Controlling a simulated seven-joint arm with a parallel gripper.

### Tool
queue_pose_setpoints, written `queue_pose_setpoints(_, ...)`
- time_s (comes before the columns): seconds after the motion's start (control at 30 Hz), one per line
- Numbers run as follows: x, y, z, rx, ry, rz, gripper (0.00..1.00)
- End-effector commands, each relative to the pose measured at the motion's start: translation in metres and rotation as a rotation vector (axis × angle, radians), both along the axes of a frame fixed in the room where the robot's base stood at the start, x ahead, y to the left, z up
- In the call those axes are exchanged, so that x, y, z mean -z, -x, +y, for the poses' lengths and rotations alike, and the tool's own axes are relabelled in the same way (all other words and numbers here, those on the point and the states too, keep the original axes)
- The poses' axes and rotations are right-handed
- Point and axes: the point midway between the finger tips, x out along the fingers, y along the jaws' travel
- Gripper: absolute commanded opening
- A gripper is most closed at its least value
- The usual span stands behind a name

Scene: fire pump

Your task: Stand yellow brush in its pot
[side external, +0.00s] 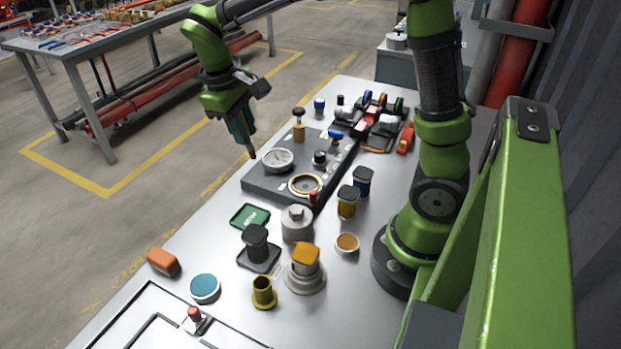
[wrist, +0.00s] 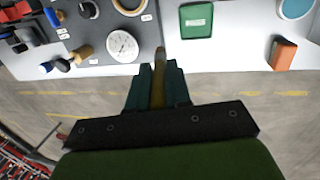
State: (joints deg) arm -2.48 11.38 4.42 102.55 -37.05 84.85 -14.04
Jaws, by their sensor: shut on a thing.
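My gripper (side external: 241,127) is shut on the yellow brush (wrist: 158,82), which lies between its two teal fingers in the wrist view. The brush's brownish tip points down and out past the fingers (side external: 250,152) in the side view. My gripper holds it in the air by the left edge of the dark instrument panel, near the white dial. The yellow pot (side external: 263,291) is a small flared cup with a dark opening. It stands upright on the table at the front, well away from the brush. I do not see the pot in the wrist view.
The dark panel (side external: 258,186) carries a dial (side external: 278,160), a brass ring and knobs. Near the pot stand a round fitting with an orange top (side external: 305,262), a black-capped post (side external: 256,243) and a teal disc (side external: 205,288). An orange block (side external: 163,262) lies at the left edge.

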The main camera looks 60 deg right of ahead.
Motion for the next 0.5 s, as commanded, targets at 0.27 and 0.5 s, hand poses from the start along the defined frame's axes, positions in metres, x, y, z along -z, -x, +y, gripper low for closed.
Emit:
queue_pose_setpoints(0.27, -0.013, 0.030, 0.083, -0.154, -0.062, -0.008, 0.00)
queue_pose_setpoints(0.5, -0.012, 0.103, 0.164, -0.088, -0.115, -0.013, 0.00)
